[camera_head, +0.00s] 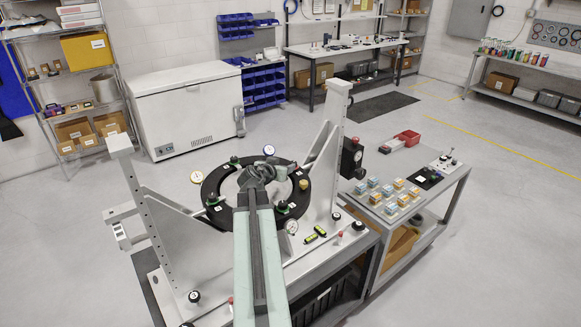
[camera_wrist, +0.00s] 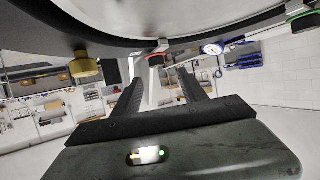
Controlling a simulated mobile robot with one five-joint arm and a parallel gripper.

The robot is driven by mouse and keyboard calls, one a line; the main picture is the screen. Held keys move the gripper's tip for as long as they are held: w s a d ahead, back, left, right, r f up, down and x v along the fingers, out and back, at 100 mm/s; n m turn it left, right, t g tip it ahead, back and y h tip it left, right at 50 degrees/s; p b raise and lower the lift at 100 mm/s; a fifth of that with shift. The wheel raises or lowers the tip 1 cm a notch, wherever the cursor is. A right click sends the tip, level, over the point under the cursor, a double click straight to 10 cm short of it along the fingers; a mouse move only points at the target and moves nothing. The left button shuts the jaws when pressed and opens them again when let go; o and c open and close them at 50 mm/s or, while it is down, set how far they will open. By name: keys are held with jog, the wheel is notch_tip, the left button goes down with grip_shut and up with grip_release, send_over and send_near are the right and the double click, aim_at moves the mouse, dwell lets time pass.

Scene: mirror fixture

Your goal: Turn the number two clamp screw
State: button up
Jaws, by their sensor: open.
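A black ring (camera_head: 222,178) stands in the mirror fixture, with several small dark, green-marked clamps around it, one at its left (camera_head: 212,199) and one at its lower right (camera_head: 283,207). Their number marks are too small to read, so I cannot tell which is number two. My gripper (camera_head: 262,166) is over the ring's middle in the head view and hides part of it. In the wrist view my gripper (camera_wrist: 162,82) is open, with nothing between its fingers. A brass knob (camera_wrist: 86,66) hangs below the dark rim (camera_wrist: 40,45), left of the fingers and apart from them.
Grey uprights stand left (camera_head: 150,215) and right (camera_head: 331,150) of the ring. A side cart (camera_head: 446,178) carries small blocks.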

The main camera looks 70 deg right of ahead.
aim_at(293, 162)
jog(key=b+x, duration=0.2)
jog(key=x, duration=0.6)
jog(key=shift+s+b, duration=0.15)
jog(key=shift+b, duration=0.25)
jog(key=shift+s, duration=0.1)
grip_shut()
jog(key=shift+s+a, duration=0.2)
jog(key=shift+w+d, duration=0.1)
jog(key=shift+w, duration=0.1)
jog(key=shift+s, duration=0.1)
